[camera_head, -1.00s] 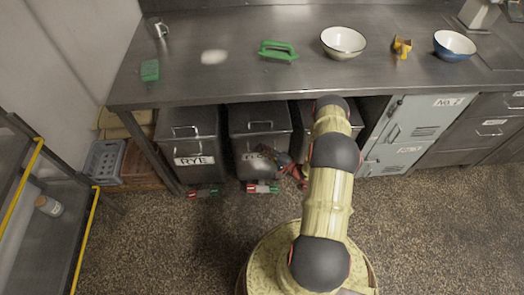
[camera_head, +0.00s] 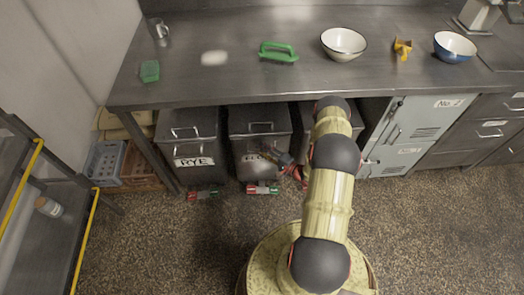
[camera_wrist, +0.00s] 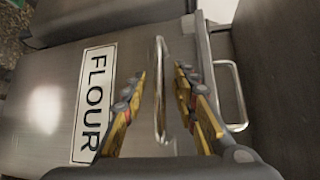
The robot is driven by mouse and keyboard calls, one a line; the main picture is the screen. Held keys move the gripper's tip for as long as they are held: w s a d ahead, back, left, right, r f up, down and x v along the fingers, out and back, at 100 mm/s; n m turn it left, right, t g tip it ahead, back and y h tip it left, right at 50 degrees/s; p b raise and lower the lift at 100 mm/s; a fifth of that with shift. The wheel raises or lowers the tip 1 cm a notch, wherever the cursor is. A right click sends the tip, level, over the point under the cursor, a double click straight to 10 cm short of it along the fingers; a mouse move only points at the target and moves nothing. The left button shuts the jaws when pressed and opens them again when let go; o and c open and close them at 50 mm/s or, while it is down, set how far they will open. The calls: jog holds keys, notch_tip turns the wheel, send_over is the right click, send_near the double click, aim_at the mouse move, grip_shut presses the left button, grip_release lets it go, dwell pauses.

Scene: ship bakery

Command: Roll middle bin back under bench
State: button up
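The middle bin (camera_head: 240,140) is a dark metal bin labelled FLOUR, standing below the bench's front edge between the RYE bin (camera_head: 187,143) and a third bin. Its lid and lid handle (camera_head: 262,126) show in the head view. My gripper (camera_head: 279,157) is at its front, covering part of the label. In the wrist view the bin front (camera_wrist: 45,95) fills the left, and my gripper (camera_wrist: 158,92) is open, its fingers on either side of the upright-looking front handle (camera_wrist: 160,85). I cannot tell whether either finger touches it. A red and green part (camera_head: 262,188) shows at the bin's foot.
The bench top (camera_head: 190,85) holds a green brush (camera_head: 278,51), bowls and small items. My arm hides most of the third bin. Grey lockers (camera_head: 415,120) stand right. A shelf rack (camera_head: 40,220) and a blue crate (camera_head: 107,162) are left. The floor (camera_head: 185,245) in front is clear.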

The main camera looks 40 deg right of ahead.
jog(key=v, duration=1.1)
jog(key=shift+s, duration=0.25)
jog(key=shift+d+r, duration=0.1)
jog(key=shift+r, duration=0.05)
dwell(0.4)
